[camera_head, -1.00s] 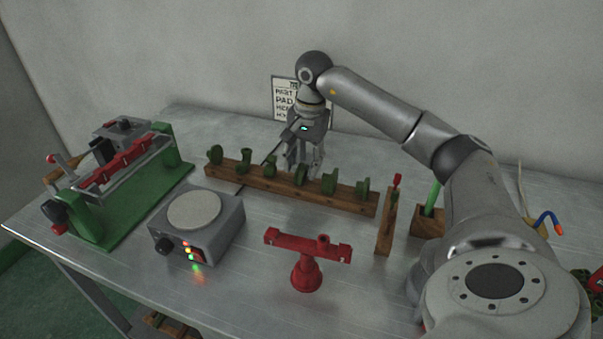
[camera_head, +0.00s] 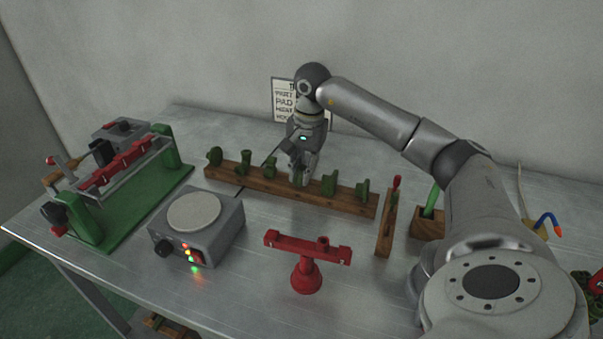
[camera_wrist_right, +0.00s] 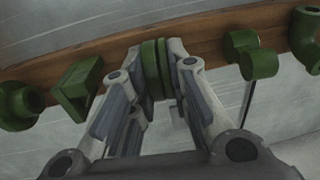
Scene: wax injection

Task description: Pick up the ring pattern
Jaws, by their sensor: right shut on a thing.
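Several green wax patterns stand in a row on a long wooden rack (camera_head: 225,176) in the middle of the table. My right gripper (camera_head: 300,176) is down at the rack. In the wrist view my right gripper (camera_wrist_right: 157,75) is shut on a green ring-like pattern (camera_wrist_right: 151,68), seen edge-on between the fingertips. The pattern is still at the rack, and I cannot tell whether it is lifted. A squarish green pattern (camera_wrist_right: 80,86) is to its left in the wrist view and a curved one (camera_wrist_right: 252,58) to its right. My left gripper is not in view.
A red stand (camera_head: 307,272) and a grey hotplate (camera_head: 197,232) with a round pale top stand in front of the rack. A green fixture (camera_head: 120,195) is at the left. A wooden post (camera_head: 386,228) and a holder (camera_head: 427,224) with a green tool stand at the right.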

